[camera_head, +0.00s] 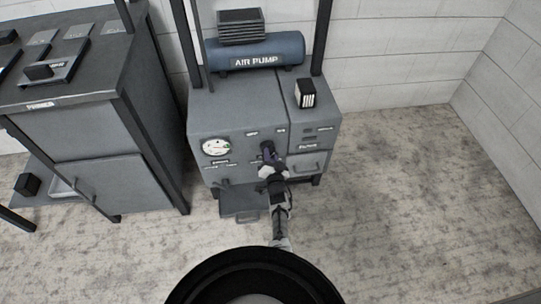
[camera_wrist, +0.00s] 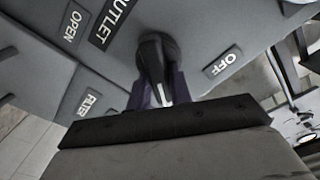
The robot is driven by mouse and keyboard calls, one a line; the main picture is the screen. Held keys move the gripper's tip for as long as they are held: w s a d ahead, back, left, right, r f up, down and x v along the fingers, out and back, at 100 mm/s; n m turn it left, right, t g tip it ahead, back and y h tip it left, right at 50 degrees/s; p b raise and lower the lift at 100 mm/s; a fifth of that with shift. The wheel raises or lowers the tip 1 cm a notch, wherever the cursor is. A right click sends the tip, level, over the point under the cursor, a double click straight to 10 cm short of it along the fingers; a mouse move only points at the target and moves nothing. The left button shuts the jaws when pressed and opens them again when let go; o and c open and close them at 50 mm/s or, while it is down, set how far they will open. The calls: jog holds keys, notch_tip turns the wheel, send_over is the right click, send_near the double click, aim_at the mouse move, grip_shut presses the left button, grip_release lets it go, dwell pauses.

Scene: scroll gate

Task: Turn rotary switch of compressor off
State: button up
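The compressor (camera_head: 235,118) is a grey cabinet with a gauge on its front and a blue air pump tank on top. Its rotary switch (camera_wrist: 155,55) is a black knob with a white pointer mark, on the front panel. In the head view my gripper (camera_head: 269,155) hides most of the switch.
A round gauge (camera_head: 216,147) is left of the switch. A small black box (camera_head: 305,94) stands on the compressor top. A low grey step or tray (camera_head: 243,203) sticks out at the bottom front. A large grey cabinet (camera_head: 85,125) stands on the left. The floor (camera_head: 410,190) on the right is clear.

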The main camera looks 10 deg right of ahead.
grip_shut()
jog(key=shift+n, duration=0.3)
jog(key=n, duration=0.1)
jog(key=n+b, duration=0.1)
jog(key=n, duration=0.1)
jog(key=n+b, duration=0.1)
jog(key=n, duration=0.1)
jog(key=shift+a, duration=0.25)
jog(key=n+b, duration=0.1)
jog(key=n, duration=0.3)
jog(key=shift+a+f+n+b, duration=0.1)
jog(key=shift+a+n+b, duration=0.05)
jog(key=shift+n+b, duration=0.2)
jog(key=shift+a+n+b, duration=0.1)
jog(key=shift+n+b, duration=0.6)
jog(key=shift+n, duration=1.25)
jog(key=shift+o, duration=2.4)
grip_release()
